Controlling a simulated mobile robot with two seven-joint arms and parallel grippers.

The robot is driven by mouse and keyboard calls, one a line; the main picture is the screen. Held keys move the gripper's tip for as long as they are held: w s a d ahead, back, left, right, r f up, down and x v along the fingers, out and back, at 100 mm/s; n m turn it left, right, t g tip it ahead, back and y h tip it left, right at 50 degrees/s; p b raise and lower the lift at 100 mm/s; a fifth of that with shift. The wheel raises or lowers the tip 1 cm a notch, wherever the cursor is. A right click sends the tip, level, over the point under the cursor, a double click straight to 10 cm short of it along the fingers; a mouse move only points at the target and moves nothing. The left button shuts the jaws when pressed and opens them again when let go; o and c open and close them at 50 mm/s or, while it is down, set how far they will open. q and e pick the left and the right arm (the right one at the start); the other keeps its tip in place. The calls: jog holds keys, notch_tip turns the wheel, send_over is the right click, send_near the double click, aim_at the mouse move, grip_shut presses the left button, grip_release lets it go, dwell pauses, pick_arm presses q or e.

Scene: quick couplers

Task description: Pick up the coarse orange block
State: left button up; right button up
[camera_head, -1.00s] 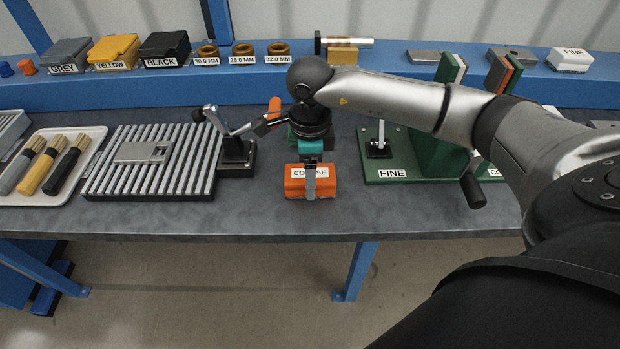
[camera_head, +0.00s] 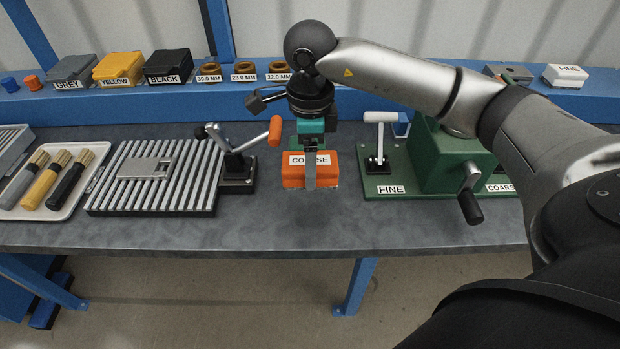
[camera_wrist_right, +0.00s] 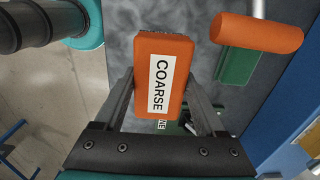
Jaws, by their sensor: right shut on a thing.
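The orange block (camera_head: 295,177) with a white COARSE label is in the middle of the head view, over the grey bench. My right gripper (camera_head: 310,184) is shut on it from above, with one finger across its front face. The right wrist view shows the block (camera_wrist_right: 178,62) between both fingers, its label facing the camera. The bench surface looks to be below the block there, but the gap is hard to judge. My left gripper does not show; a black and teal cylinder in the wrist view's upper left looks like part of my own body.
Left of the block are an orange-handled clamp (camera_head: 275,131), a grooved plate (camera_head: 105,197) and a tray (camera_head: 60,211) of brushes. To the right stands a green fixture (camera_head: 450,160) with a crank and a white-handled clamp (camera_head: 380,118). The bench front (camera_head: 270,225) is clear.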

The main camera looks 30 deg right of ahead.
notch_tip(320, 180, up, 12)
jog(key=p, duration=0.1)
dwell(0.4)
